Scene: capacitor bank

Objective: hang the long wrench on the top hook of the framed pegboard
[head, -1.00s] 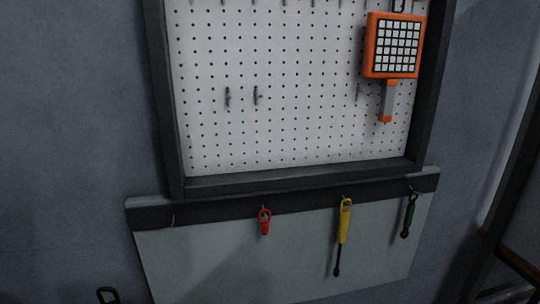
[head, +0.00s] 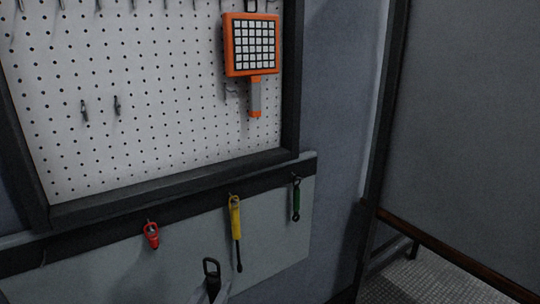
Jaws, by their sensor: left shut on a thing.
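The framed pegboard (head: 170,130) hangs on the wall at the left, white with a dark frame. Several hooks show along its top edge, cut by the picture's upper border. My left gripper (head: 214,291) is at the bottom edge, below and in front of the rail, only partly in view. It is shut on a dark tool with a looped end, which I take for the long wrench (head: 211,266). The loop points up, and the rest of the tool is hidden or out of frame. My right gripper is not in view.
An orange gridded tool (head: 252,45) hangs at the board's right. Two small hooks (head: 100,106) sit empty at mid-board. On the rail below hang a red tool (head: 152,235), a yellow tool (head: 236,218) and a green tool (head: 296,200). A dark post (head: 385,110) stands at the right.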

